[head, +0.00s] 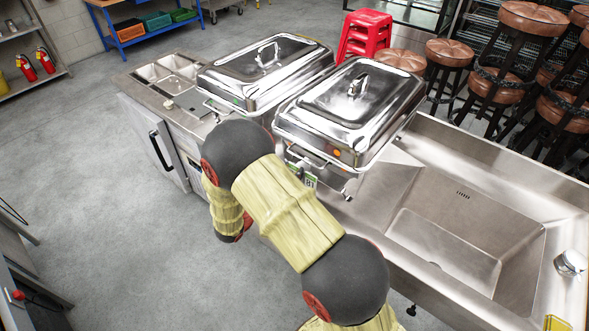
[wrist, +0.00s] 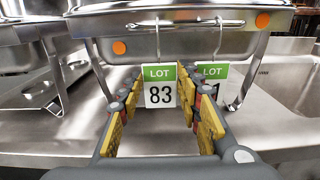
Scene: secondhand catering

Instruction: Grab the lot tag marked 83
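The lot tag marked 83 (wrist: 160,87) is a white card with a green LOT band, hanging upright below the front of a steel chafing dish (wrist: 180,30). In the wrist view my gripper (wrist: 160,100) is open, with its yellow-padded fingers to the left and right of this tag. The tag shows in the gap, and I cannot tell if either finger touches it. A second lot tag (wrist: 213,72) hangs to the right, its number mostly hidden by the right finger. In the head view my gripper is not clearly visible behind my arm.
Two lidded chafing dishes, the left (head: 265,72) and the right (head: 350,112), stand on the steel counter. A sink (head: 455,240) is to the right. Chafing dish legs (wrist: 248,75) stand close to the right finger. Stools (head: 450,52) are behind the counter.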

